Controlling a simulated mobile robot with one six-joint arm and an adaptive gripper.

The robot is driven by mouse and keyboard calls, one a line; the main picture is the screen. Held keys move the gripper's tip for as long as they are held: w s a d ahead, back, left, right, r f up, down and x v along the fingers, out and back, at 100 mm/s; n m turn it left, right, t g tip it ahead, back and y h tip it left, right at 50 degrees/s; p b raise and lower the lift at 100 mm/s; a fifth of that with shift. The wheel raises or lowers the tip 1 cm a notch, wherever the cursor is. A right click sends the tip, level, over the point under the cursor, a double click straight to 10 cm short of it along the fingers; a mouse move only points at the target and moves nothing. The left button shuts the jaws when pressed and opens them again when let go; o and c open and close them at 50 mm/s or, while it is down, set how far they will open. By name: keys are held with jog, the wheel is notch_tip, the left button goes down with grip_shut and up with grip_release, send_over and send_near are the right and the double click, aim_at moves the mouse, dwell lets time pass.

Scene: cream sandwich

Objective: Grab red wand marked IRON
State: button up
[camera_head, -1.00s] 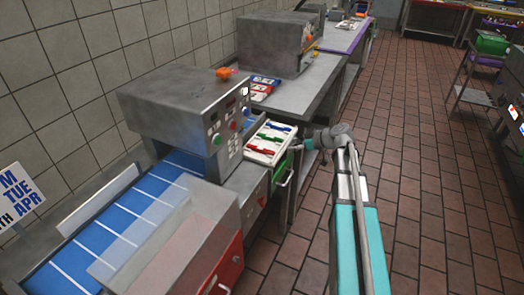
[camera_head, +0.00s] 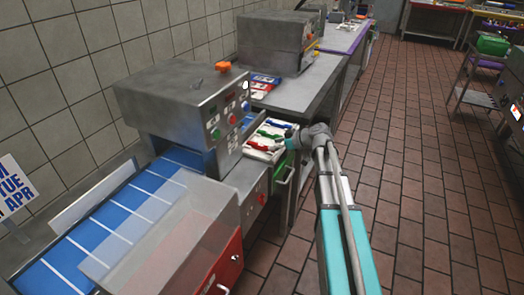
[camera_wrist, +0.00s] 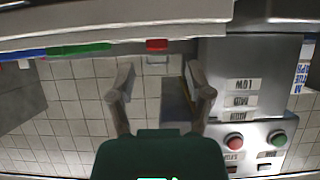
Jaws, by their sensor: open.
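Any IRON marking is too small to read. A green wand (camera_head: 268,135) and a blue wand (camera_head: 276,124) lie behind it. In the wrist view a red end (camera_wrist: 157,44) shows at the edge of a pale panel, with green (camera_wrist: 80,50) and blue (camera_wrist: 22,54) parts to its left. My gripper (camera_wrist: 160,92) is open and empty, the red end apart from it and roughly between its fingers in the picture. In the head view my gripper (camera_head: 292,141) is at the tray's right side.
The grey machine (camera_head: 180,100) with red and green buttons stands close left of the drawer. A blue conveyor (camera_head: 130,215) runs out from it. A counter (camera_head: 300,92) lies behind, and open tiled floor (camera_head: 420,180) to the right.

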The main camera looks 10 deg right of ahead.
aim_at(263, 146)
jog(key=shift+a, duration=0.15)
jog(key=shift+b+x, duration=1.05)
jog(key=shift+x, duration=1.55)
jog(key=shift+w+r, duration=0.1)
jog(key=shift+r, duration=0.1)
grip_shut()
jog(key=shift+r, duration=0.15)
